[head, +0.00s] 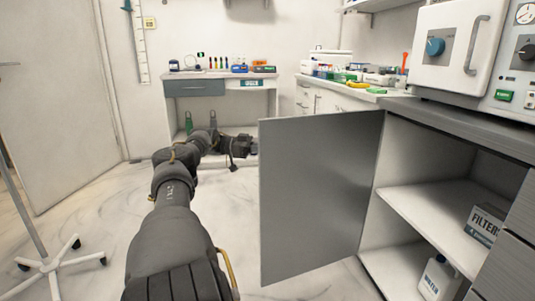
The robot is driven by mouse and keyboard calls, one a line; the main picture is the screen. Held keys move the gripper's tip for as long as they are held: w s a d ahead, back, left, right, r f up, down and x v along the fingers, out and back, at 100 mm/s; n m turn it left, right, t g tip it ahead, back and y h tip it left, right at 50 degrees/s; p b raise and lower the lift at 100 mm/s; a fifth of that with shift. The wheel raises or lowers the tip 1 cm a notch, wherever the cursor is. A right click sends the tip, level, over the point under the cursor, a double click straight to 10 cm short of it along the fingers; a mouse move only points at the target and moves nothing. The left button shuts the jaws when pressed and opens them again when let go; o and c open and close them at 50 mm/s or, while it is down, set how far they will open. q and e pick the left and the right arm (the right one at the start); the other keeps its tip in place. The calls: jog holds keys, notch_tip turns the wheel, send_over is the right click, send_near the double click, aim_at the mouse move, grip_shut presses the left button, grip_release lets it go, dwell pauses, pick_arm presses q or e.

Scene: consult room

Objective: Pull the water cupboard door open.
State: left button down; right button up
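The water cupboard door (318,195) is a flat grey panel. It stands swung wide open, out to the left of the cupboard (405,155). The cupboard's inside shows, with a white shelf. A white bottle marked WATER (438,280) stands at the bottom, and a box marked FILTERS (486,224) sits on the shelf. My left arm reaches forward from the bottom, left of the door. My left gripper (237,150) is beyond the door's free edge, small and dark; its fingers are not clear. No handle shows on the door's visible face. My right gripper is out of view.
A sterilizer-like white machine (455,45) stands on the worktop above the cupboard. A desk (215,88) with small items is at the back wall. A wheeled stand (48,265) is at the lower left.

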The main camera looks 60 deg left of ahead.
pick_arm(q)
jog(key=shift+w, duration=0.1)
dwell(0.3)
jog(key=c, duration=1.5)
grip_release()
jog(key=shift+w+d+f, duration=0.1)
jog(key=shift+w+f, duration=0.05)
jog(key=shift+w, duration=0.3)
jog(key=shift+c, duration=0.2)
jog(key=shift+o, duration=0.3)
jog(key=shift+s, duration=0.4)
